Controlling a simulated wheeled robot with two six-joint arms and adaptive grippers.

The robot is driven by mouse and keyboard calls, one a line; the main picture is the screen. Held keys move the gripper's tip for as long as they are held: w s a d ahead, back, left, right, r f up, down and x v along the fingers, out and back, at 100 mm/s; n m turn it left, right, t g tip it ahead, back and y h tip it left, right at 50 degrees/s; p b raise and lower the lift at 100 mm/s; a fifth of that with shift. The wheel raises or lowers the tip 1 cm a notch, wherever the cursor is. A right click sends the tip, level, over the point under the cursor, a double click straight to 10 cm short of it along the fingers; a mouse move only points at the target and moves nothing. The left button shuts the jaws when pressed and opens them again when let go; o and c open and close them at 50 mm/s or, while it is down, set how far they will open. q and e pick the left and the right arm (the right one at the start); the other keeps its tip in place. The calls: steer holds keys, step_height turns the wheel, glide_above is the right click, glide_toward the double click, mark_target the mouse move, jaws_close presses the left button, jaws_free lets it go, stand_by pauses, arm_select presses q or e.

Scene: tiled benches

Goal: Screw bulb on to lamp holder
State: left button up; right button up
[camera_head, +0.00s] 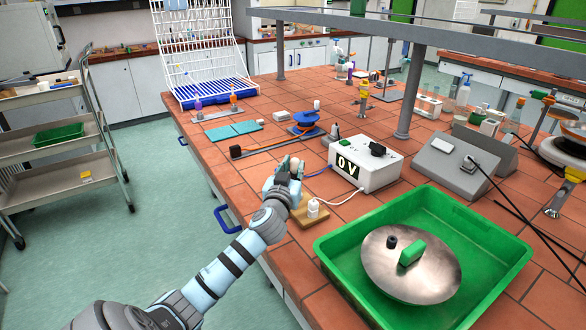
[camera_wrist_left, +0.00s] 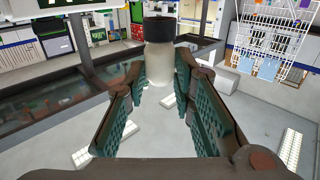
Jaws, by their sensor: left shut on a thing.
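My left gripper (camera_head: 294,172) is above the near edge of the tiled bench, shut on a small pale bulb (camera_head: 294,162). In the left wrist view, the bulb (camera_wrist_left: 159,68) stands out from between the teal finger pads (camera_wrist_left: 164,92), with a whitish body and a black end. The lamp holder (camera_head: 313,208) is a small white fitting on a wooden board (camera_head: 316,219). It stands just right of and below the gripper in the head view; the gripper and arm cover part of the board. The bulb is apart from the holder. My right gripper is not in view.
A white power supply (camera_head: 378,174) reading 0 V stands behind the holder, with a white wire running to the board. A green tray (camera_head: 490,275) with a metal disc (camera_head: 437,270) is at the front right. A blue cable reel (camera_head: 306,120) lies further back.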

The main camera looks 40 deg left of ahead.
arm_select(q)
steer(key=shift+f+b, duration=1.05)
steer(key=shift+f, duration=0.1)
stand_by(0.4)
steer(key=m+h, duration=0.1)
steer(key=m+t+h, duration=0.1)
steer(key=shift+s+a+h+p, duration=0.15)
steer(key=shift+a+h+p, duration=0.15)
steer(key=shift+a, duration=0.05)
steer(key=m+h+p, duration=0.1)
steer(key=h+p, duration=0.1)
steer(key=p, duration=0.1)
steer(key=m+t+h+p, duration=0.1)
steer(key=h+p, duration=0.1)
steer(key=p, duration=0.2)
steer(key=shift+a+r, duration=0.1)
steer(key=shift+r, duration=0.2)
jaws_close()
steer(key=shift+f+p, duration=0.1)
steer(key=shift+p, duration=0.3)
steer(key=shift+f, duration=0.2)
